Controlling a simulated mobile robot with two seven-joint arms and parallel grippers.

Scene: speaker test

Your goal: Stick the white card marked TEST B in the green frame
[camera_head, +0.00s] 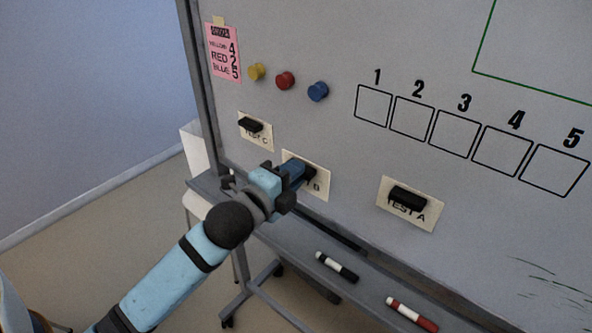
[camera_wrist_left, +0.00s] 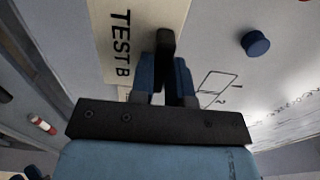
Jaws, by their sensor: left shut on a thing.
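The white card marked TEST B (camera_head: 321,190) is at the lower left of the whiteboard. It also shows in the left wrist view (camera_wrist_left: 112,45), with its lettering readable. My left gripper (camera_head: 306,174) is at the card, shut on the black handle on the card's face; the handle shows between the fingers in the left wrist view (camera_wrist_left: 165,45). The card looks flat against or very close to the board; I cannot tell if there is a gap. The green frame (camera_head: 531,87) is drawn at the upper right of the board, partly cut off. My right gripper is not in view.
The TEST C card (camera_head: 264,139) and TEST A card (camera_head: 427,216) are on the board either side. Yellow (camera_head: 257,72), red (camera_head: 285,81) and blue (camera_head: 318,92) magnets sit above. Numbered boxes (camera_head: 411,136) lie right. Markers (camera_head: 337,267) lie on the tray below.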

